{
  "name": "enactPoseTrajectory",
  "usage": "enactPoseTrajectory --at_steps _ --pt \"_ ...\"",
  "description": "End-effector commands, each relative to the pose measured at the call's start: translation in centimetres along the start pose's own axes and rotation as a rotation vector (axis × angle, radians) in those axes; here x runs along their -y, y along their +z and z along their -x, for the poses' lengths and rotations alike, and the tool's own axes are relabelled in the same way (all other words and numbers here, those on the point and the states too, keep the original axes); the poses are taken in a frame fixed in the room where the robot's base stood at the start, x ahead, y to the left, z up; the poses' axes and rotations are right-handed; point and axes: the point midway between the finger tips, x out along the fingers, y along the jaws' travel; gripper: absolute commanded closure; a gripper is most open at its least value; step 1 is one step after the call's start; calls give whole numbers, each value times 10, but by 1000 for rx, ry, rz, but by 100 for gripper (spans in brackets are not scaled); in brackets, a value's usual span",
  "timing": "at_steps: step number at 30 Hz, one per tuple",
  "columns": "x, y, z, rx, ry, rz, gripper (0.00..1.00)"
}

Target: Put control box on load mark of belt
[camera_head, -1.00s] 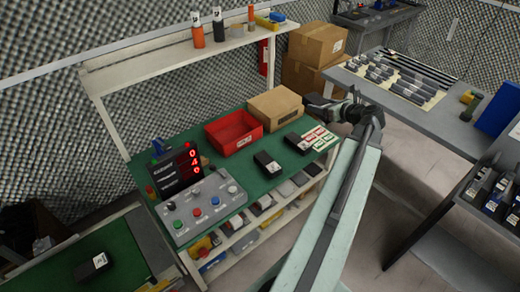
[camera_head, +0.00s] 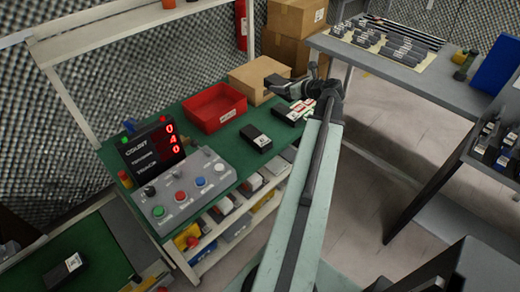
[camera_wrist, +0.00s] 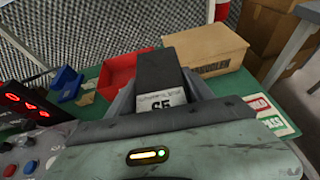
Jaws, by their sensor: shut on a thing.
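A black control box with a white label reading "SE" (camera_wrist: 160,75) sits between the jaws of my gripper (camera_wrist: 163,100) in the wrist view. In the head view my gripper (camera_head: 290,88) holds the dark box (camera_head: 275,84) above the back of the green bench, near the cardboard box. A green belt (camera_head: 98,238) lies at the lower left of the head view, with another black box with a white label (camera_head: 62,272) on it. I cannot make out a load mark on the belt. A further black box (camera_head: 256,138) lies on the bench.
A grey table (camera_head: 400,75) stands at right.

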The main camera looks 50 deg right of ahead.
Motion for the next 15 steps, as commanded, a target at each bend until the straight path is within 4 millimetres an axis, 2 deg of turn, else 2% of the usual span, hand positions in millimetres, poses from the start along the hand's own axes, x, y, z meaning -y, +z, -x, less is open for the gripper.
enactPoseTrajectory --at_steps 1,6,10,15 --pt "-2 -40 -29 1 13 5 98" --pt "-12 -79 -74 1 45 18 98" --pt "-17 -91 -91 1 59 24 98" --pt "-19 -91 -94 1 64 26 98"
